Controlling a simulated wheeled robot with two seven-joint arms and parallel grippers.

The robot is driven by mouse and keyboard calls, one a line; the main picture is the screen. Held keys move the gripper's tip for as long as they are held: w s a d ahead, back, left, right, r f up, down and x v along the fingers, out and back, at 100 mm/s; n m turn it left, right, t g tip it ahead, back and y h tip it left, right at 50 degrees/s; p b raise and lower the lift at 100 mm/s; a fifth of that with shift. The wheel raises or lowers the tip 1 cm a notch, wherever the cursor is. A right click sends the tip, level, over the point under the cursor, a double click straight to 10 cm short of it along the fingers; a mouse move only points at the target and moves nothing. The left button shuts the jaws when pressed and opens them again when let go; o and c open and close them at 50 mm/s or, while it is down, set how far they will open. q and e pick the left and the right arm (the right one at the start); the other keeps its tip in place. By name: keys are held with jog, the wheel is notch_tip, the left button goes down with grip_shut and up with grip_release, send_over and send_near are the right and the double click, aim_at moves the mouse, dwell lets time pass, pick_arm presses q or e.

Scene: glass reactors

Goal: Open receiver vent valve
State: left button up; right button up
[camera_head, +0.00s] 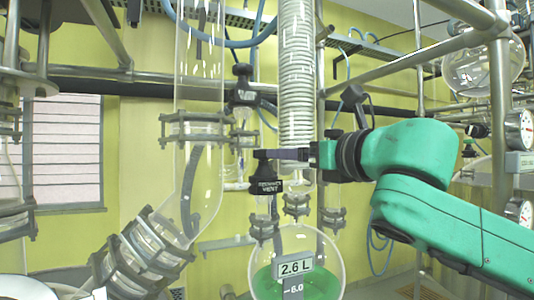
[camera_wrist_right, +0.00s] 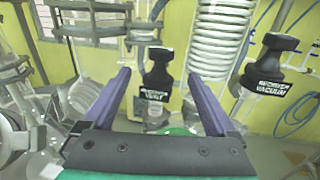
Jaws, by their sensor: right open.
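The receiver vent valve (camera_head: 265,186) is a black knob with a "RECEIVER VENT" label, above the round receiver flask. It also shows upright in the right wrist view (camera_wrist_right: 157,84), centred between my fingers. My right gripper (camera_head: 287,154) reaches it from the right at the height of its handle top. Its two purple fingers (camera_wrist_right: 158,76) are open, one on each side of the valve, with visible gaps. How deep the handle sits between the fingers is hard to tell. My left gripper is out of view.
A similar black receiver vacuum valve (camera_wrist_right: 272,75) stands to the right in the wrist view. The receiver flask (camera_head: 335,262), marked 2.6 L, holds green liquid below. A glass coil condenser (camera_head: 297,75) and a wide glass tube (camera_head: 198,75) stand close by.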

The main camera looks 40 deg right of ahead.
aim_at(264, 154)
jog(key=w+p, duration=0.1)
jog(key=w, duration=0.2)
jog(key=w+d+p, duration=0.1)
jog(key=w, duration=0.2)
jog(key=w+d+p, duration=0.1)
jog(key=w, duration=0.3)
jog(key=shift+w+d, duration=0.1)
jog(key=shift+w+f, duration=0.1)
jog(key=shift+w, duration=0.3)
jog(key=c, duration=1.4)
jog(key=n+y+p, duration=0.1)
jog(key=p, duration=0.1)
jog(key=n+y+p, duration=0.1)
jog(key=y+p, duration=0.1)
jog(key=p, duration=0.1)
jog(key=r+n+y+p, duration=0.1)
jog(key=y+p, duration=0.1)
jog(key=shift+s+d+p, duration=0.1)
jog(key=shift+d+p, duration=0.2)
jog(key=shift+d, duration=0.05)
jog(key=shift+f+n+y+p, duration=0.2)
jog(key=shift+n+y+p, duration=0.4)
jog(key=shift+y, duration=0.4)
jog(key=shift+f+n+y, duration=0.2)
jog(key=shift+n+y, duration=0.1)
